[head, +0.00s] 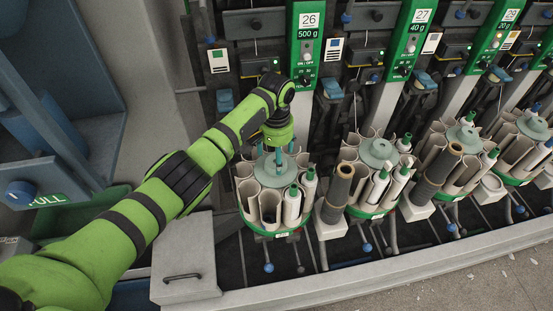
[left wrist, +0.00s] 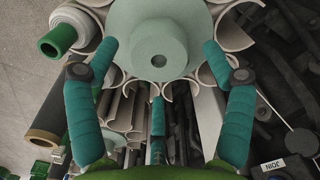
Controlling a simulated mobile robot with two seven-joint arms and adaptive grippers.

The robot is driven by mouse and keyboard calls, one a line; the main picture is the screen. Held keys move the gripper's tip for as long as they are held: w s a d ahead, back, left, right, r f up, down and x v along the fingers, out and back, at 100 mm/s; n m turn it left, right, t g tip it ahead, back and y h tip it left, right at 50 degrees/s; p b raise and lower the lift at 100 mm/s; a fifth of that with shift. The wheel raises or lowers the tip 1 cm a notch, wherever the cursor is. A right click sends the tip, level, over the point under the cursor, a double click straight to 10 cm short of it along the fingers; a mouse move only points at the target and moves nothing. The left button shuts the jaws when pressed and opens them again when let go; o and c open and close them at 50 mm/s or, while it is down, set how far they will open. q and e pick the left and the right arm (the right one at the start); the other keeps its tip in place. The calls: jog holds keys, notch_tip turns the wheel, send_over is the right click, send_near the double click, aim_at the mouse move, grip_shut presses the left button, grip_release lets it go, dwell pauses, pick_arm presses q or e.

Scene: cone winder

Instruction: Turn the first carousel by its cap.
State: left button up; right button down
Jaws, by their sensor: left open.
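The first carousel (head: 262,227) stands under the 500 g unit, a ring of pale tubes on a green base. Its cap (head: 268,181) is a pale green disc, partly hidden by my left gripper (head: 272,157), which points down over it. In the left wrist view the cap (left wrist: 143,62) shows a raised round hub with a small dark hole. My left gripper (left wrist: 159,58) is open there, with two teal fingertips near opposite sides of the disc and a third finger below. I cannot tell whether they touch it. My right gripper is not in view.
Bobbins (head: 308,188) stand in the carousel's tubes. A dark spindle (head: 337,187) stands close on its right. More carousels (head: 377,203) line up to the right. A grey box with a handle (head: 184,279) is at the lower left. Open floor lies at the lower right.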

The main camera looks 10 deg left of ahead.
pick_arm(q)
notch_tip(320, 180, up, 9)
jog(key=shift+r, duration=0.15)
dwell(0.5)
